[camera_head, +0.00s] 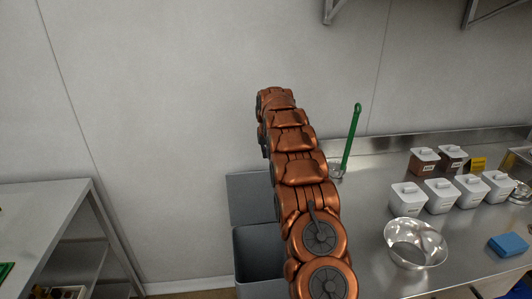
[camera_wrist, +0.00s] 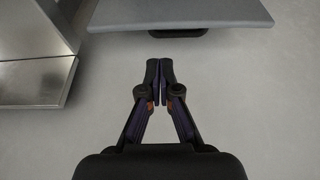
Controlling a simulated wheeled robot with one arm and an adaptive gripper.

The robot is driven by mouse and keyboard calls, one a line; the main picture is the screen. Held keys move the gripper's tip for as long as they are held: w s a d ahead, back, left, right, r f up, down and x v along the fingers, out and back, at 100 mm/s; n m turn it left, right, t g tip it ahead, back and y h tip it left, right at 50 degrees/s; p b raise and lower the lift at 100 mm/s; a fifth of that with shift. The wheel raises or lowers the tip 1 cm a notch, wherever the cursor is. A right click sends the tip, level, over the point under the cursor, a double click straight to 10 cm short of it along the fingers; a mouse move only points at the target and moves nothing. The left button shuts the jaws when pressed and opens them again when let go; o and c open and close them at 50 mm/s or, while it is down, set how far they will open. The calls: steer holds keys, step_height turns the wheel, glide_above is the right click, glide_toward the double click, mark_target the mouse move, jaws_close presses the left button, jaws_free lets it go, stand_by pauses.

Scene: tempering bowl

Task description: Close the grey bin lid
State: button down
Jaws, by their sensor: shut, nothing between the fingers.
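The grey bin (camera_head: 260,252) stands on the floor between the two steel counters in the head view, with its right side hidden by my arm. Its grey lid (camera_head: 247,188) stands raised and upright against the wall side, partly behind my arm. In the wrist view, a flat grey panel, which looks like the lid (camera_wrist: 185,14), crosses the top edge with a dark piece under it. My gripper (camera_wrist: 160,64) is shut and empty, its fingertips pointing toward the panel with a gap between in the picture. The gripper is hidden in the head view.
The right steel counter (camera_head: 365,256) holds a metal bowl (camera_head: 415,245), several white lidded containers (camera_head: 407,198), a green-handled tool (camera_head: 351,138) and a blue block (camera_head: 508,244). A left steel table (camera_head: 40,215) has shelves. Steel surfaces (camera_wrist: 35,80) fill the wrist view's left side.

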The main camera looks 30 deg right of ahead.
steer(key=p+x, duration=0.2)
steer(key=x, duration=0.6)
steer(key=shift+f, duration=0.1)
steer(key=shift+s+a, duration=0.1)
steer(key=shift+a, duration=0.05)
